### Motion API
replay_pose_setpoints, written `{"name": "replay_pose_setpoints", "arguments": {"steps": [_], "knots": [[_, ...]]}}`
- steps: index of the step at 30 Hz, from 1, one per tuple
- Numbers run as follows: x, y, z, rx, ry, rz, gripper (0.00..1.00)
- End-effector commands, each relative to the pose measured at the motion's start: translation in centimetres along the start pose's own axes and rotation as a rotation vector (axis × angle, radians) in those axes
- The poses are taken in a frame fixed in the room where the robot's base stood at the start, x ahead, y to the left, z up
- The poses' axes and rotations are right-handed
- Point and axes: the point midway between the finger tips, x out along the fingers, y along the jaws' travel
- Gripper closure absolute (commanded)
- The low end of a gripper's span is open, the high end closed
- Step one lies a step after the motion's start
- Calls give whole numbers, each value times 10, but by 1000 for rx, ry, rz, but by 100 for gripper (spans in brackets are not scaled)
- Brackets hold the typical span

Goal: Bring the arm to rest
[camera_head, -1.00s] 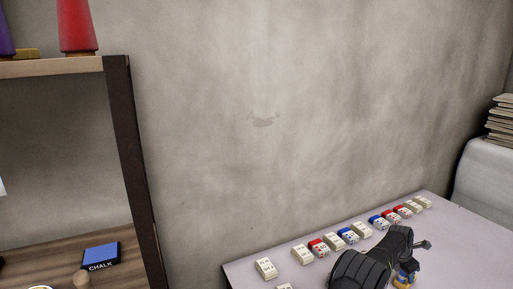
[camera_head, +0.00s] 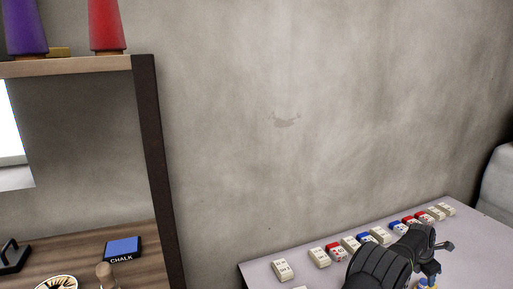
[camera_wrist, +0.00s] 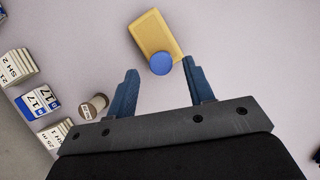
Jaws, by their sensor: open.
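My gripper (camera_wrist: 160,85) is open in the wrist view, its two blue fingers spread apart with nothing held between them. Past the fingertips lies a yellow block (camera_wrist: 153,33) with a round blue piece (camera_wrist: 162,64) at its near end. No cloth shows in either view.
A row of white, red and blue blocks (camera_head: 320,257) lines the table's back edge. Block stacks (camera_wrist: 38,103) and a small brown cylinder (camera_wrist: 97,103) lie left of my gripper. A wooden shelf (camera_head: 80,66) with purple and red cones stands at left, a chalk box (camera_head: 122,248) below.

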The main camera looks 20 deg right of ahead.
Motion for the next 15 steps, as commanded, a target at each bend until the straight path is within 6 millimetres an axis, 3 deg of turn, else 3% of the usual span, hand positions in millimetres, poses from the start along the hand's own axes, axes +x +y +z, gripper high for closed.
{"name": "replay_pose_setpoints", "arguments": {"steps": [14,15], "knots": [[-79,0,0,1,-2,1,52],[-71,0,-1,1,3,-2,52]]}}
